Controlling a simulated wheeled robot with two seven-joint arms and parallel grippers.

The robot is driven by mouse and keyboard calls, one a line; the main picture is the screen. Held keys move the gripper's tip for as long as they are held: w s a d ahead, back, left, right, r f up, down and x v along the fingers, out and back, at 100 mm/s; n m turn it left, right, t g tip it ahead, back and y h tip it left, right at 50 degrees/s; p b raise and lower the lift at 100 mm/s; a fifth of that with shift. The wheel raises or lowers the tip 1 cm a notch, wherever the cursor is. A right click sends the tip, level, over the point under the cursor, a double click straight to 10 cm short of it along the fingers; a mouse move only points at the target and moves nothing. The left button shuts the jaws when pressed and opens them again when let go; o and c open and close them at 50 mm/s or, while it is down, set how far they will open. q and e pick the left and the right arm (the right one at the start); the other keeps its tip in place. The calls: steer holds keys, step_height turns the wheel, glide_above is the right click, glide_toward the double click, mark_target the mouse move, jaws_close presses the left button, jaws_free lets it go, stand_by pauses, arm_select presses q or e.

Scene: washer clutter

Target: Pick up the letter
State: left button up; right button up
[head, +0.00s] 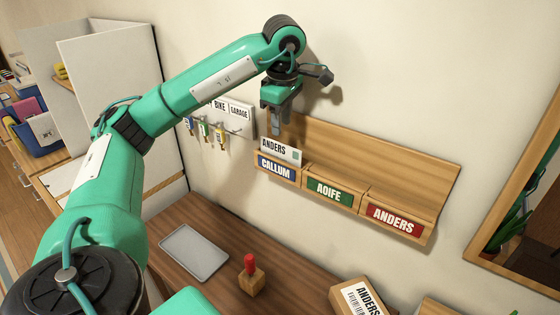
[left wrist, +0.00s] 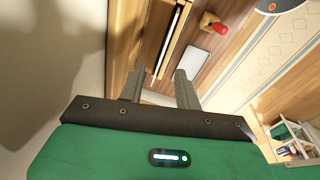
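The letter (head: 281,150) is a white envelope marked ANDERS. It stands in the left compartment of the wooden wall rack (head: 350,150), behind the blue CALLUM label (head: 276,170). Its lower part is hidden by the rack front. My left gripper (head: 277,127) is just above the letter's top edge, pointing down. In the left wrist view my left gripper (left wrist: 160,72) has its fingers apart with nothing held. A thin white edge (left wrist: 171,40), probably the letter, shows beyond the fingertips. My right gripper is not in view.
The rack also has AOIFE (head: 330,190) and ANDERS (head: 396,219) compartments. Key hooks (head: 215,130) hang at its left. Below, a grey tray (head: 194,252), a red-handled stamp (head: 251,272) and an ANDERS parcel (head: 352,297) sit on the wooden surface. A framed mirror (head: 525,220) is at right.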

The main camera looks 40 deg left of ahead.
arm_select(q)
steer(key=shift+a+f, duration=0.1)
steer(key=shift+f, duration=0.75)
steer(key=f, duration=0.1)
steer(key=f+p, duration=0.1)
steer(key=f, duration=0.1)
steer(key=shift+w+a+f+p, duration=0.1)
steer(key=shift+a+f+p, duration=0.2)
steer(key=shift+p, duration=0.05)
jaws_close()
